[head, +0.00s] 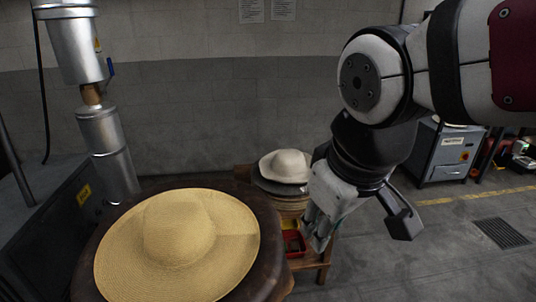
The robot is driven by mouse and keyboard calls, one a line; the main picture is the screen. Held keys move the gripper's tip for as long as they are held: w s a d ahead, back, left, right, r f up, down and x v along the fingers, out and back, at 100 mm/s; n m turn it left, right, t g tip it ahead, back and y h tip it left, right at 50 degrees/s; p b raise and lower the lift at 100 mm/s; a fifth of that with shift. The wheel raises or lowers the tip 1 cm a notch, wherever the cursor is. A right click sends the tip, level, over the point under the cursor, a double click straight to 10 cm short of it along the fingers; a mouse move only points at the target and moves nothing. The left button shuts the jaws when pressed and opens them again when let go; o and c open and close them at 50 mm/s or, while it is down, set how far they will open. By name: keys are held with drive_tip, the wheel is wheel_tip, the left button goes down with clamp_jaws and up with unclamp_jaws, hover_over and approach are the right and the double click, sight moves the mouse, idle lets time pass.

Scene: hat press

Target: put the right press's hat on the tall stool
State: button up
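A large tan straw hat (172,243) with a wide brim lies on a dark round top (270,228) in the left foreground. A smaller cream hat (286,166) sits farther back, on a round stack above a wooden stand (313,265). I cannot tell for sure which hat belongs to the right press. No tall stool can be made out with certainty. My gripper (362,234) hangs to the right of the cream hat in the picture, its fingers spread wide and nothing between them. It appears apart from both hats and partly covers the stand.
A dark machine (45,235) with a yellow label and metal cylinders (105,140) stands at the left. A red bin (293,242) sits low by the stand. A grey control cabinet (445,153) is at the back right. The floor at right, around a drain grate (500,233), is clear.

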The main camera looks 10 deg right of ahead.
drive_tip(key=s+d+m+t, duration=0.1)
drive_tip(key=s+d+m, duration=0.4)
drive_tip(key=shift+r, duration=0.15)
idle(0.5)
